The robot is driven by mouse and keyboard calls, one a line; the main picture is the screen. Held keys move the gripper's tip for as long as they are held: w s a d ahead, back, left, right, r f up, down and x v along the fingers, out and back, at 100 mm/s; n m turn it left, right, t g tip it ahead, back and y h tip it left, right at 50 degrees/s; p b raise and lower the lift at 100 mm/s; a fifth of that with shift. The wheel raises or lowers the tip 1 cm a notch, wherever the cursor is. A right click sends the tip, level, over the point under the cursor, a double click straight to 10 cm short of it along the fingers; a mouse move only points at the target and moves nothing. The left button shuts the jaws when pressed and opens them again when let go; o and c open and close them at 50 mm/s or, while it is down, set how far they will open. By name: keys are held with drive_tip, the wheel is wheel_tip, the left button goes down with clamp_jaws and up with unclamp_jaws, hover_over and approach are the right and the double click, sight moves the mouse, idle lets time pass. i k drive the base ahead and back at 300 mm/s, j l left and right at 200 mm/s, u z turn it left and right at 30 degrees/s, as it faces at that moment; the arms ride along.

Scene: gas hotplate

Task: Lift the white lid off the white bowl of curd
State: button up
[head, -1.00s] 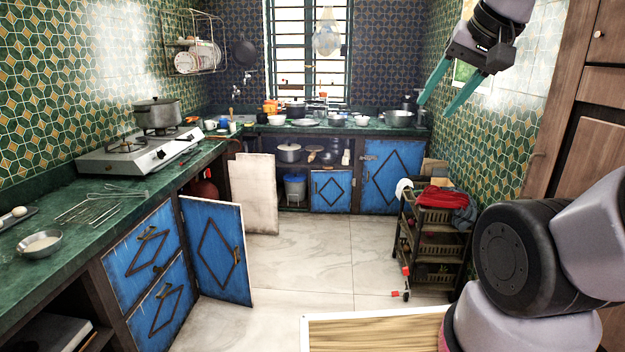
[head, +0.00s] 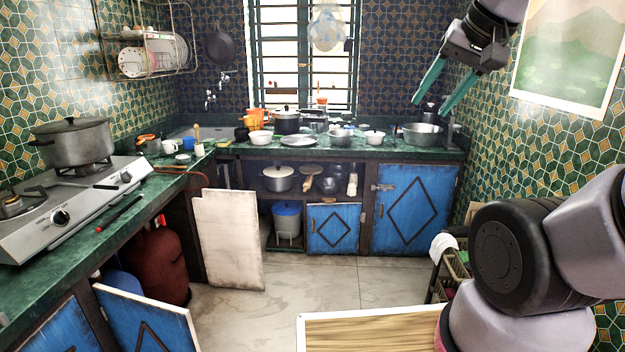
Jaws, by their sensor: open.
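A small white bowl (head: 375,140) stands on the far green counter, right of centre. A white lid (head: 375,133) seems to sit on top of it; at this distance the edge between them is hard to make out, and no curd shows. My gripper (head: 429,108) hangs at the upper right with its two green fingers apart and nothing between them. It is in the air, nearer to me than the far counter and well apart from the bowl.
A metal pan (head: 424,135) stands right of the bowl. A white bowl (head: 259,138), a dark pot (head: 286,122) and a plate (head: 298,141) stand to its left. A stove (head: 70,205) is at left. An open cabinet door (head: 150,318) juts out. The middle floor (head: 320,280) is clear.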

sight(374, 133)
drive_tip(key=i, duration=2.15)
drive_tip(key=i+j+z, duration=0.15)
drive_tip(key=i+z, duration=0.2)
drive_tip(key=i, duration=0.25)
drive_tip(key=i+j+z, duration=0.3)
drive_tip(key=i, duration=0.3)
drive_tip(key=i+j+z, duration=0.35)
drive_tip(key=i, duration=0.2)
